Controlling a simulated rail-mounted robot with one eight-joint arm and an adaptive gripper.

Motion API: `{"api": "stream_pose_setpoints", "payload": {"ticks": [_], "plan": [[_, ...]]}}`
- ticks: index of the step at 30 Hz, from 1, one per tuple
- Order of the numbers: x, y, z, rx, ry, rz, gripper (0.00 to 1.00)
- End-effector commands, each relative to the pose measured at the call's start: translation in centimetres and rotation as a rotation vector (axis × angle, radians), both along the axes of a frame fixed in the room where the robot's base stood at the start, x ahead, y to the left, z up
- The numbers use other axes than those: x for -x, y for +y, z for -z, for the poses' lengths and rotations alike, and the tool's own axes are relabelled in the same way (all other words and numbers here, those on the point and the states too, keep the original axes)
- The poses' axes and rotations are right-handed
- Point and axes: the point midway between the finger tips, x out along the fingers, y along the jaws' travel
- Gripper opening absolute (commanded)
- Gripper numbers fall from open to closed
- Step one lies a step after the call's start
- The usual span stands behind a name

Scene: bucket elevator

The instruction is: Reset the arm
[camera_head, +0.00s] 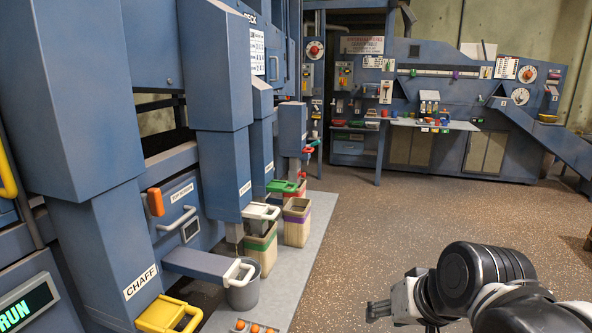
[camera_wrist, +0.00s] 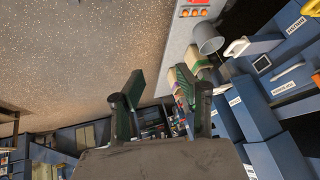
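My arm reaches in from the lower right of the head view, with its black and white joints low over the speckled floor. My gripper (camera_head: 378,310) is at its end, pointing left, small and clear of the machines. In the wrist view my gripper (camera_wrist: 160,85) shows two dark fingers spread apart with nothing between them. The floor and the far machines show past the fingers.
A blue machine labelled CHAFF (camera_head: 140,283) stands at the left. A grey bucket (camera_head: 243,292) and several bins, one a beige bin (camera_head: 297,228), stand beside it on a grey mat (camera_head: 318,225). A blue workbench (camera_head: 430,150) lines the back. The middle floor (camera_head: 400,225) is clear.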

Motion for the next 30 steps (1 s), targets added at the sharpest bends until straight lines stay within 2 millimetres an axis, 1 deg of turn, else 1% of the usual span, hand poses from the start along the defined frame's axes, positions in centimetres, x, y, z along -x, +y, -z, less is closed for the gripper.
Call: {"api": "stream_pose_setpoints", "payload": {"ticks": [1, 3, 6, 9, 14, 30], "plan": [[1.2, -0.7, -0.3, 0.035, -0.008, 0.000, 0.33], [2.4, -1.6, -0.3, 0.084, -0.020, 0.001, 0.33], [3.8, -2.8, -0.4, 0.142, -0.035, 0.000, 0.33], [4.7, -3.5, -0.4, 0.183, -0.043, -0.001, 0.33], [5.3, -4.0, -0.4, 0.210, -0.050, -0.003, 0.33], [5.3, -4.0, -0.4, 0.210, -0.050, -0.003, 0.33]]}}
